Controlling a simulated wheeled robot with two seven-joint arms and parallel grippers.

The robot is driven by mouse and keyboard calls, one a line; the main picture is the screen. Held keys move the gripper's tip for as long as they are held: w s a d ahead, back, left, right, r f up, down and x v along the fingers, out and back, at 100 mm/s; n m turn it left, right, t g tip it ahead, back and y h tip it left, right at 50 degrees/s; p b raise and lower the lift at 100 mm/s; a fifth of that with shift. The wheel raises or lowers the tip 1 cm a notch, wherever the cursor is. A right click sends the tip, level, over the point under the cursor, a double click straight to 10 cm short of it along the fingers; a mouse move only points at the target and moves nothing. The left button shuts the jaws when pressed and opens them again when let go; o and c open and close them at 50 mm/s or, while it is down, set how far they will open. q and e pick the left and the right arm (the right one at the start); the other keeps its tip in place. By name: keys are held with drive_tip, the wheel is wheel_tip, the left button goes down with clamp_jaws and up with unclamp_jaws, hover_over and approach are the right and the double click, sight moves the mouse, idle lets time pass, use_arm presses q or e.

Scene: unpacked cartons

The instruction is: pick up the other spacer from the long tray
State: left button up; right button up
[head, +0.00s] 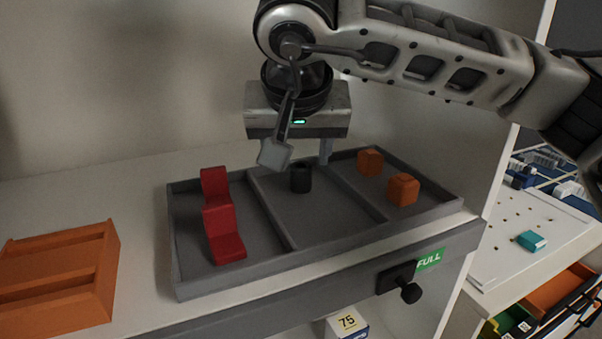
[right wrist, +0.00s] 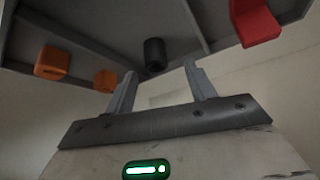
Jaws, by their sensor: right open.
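The long tray (head: 284,228) is grey with three compartments and lies on the white shelf. A dark cylinder, which looks like the spacer (head: 300,179), stands upright in the middle compartment, near its back. It also shows in the right wrist view (right wrist: 155,55), just beyond the gap between the fingers. My right gripper (head: 300,157) hangs just above the spacer, open and empty, its fingers (right wrist: 160,76) apart and not visibly touching it. In the head view, part of my arm covers the left finger. My left gripper is not in view.
Red pieces (head: 221,222) lie in the tray's left compartment. Two orange blocks (head: 403,190) sit in the right one. An orange slatted box (head: 60,275) stands at left on the shelf. A black knob (head: 410,292) and green FULL label (head: 429,260) are on the front edge.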

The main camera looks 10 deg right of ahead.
sight(301, 167)
drive_tip(key=shift+d+p+x, duration=0.15)
drive_tip(key=shift+p+x, duration=0.3)
drive_tip(key=shift+x, duration=0.9)
drive_tip(key=shift+d+p+x, duration=0.15)
drive_tip(key=shift+p+x, duration=0.25)
drive_tip(key=shift+x, duration=1)
drive_tip(key=c, duration=1)
